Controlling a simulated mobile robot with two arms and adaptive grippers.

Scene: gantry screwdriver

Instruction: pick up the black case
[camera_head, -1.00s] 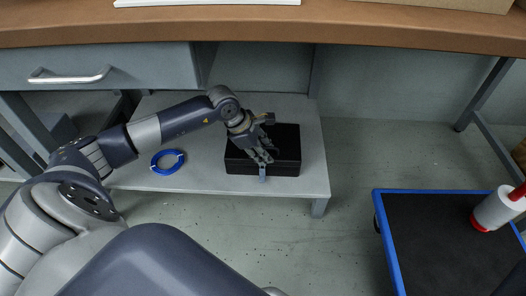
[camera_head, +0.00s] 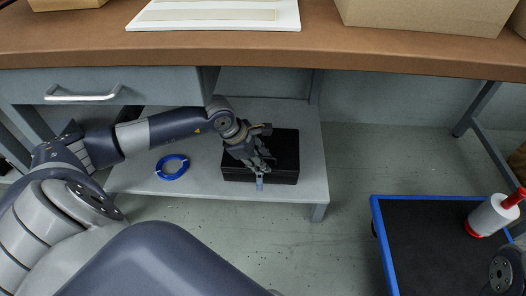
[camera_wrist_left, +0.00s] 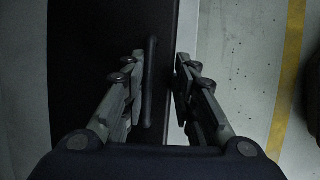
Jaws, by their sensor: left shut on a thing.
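The black case (camera_head: 286,152) lies flat on the low grey shelf under the bench. It also fills the left middle of the left wrist view (camera_wrist_left: 110,28). My left gripper (camera_head: 262,172) reaches down over the case's front side in the head view. In the left wrist view my left gripper (camera_wrist_left: 161,65) has one finger over the case and the other just beyond its edge. The case's thin dark handle (camera_wrist_left: 150,88) shows between the fingers, which are shut on the case at this edge. The case appears to rest on the shelf. My right gripper is not in view.
A blue cable coil (camera_head: 172,167) lies left of the case on the shelf (camera_head: 215,187). The brown bench top (camera_head: 270,48) and drawer (camera_head: 150,88) overhang it. A blue-rimmed black cart (camera_head: 376,222) with a white roll (camera_head: 490,215) stands at right. Floor between is clear.

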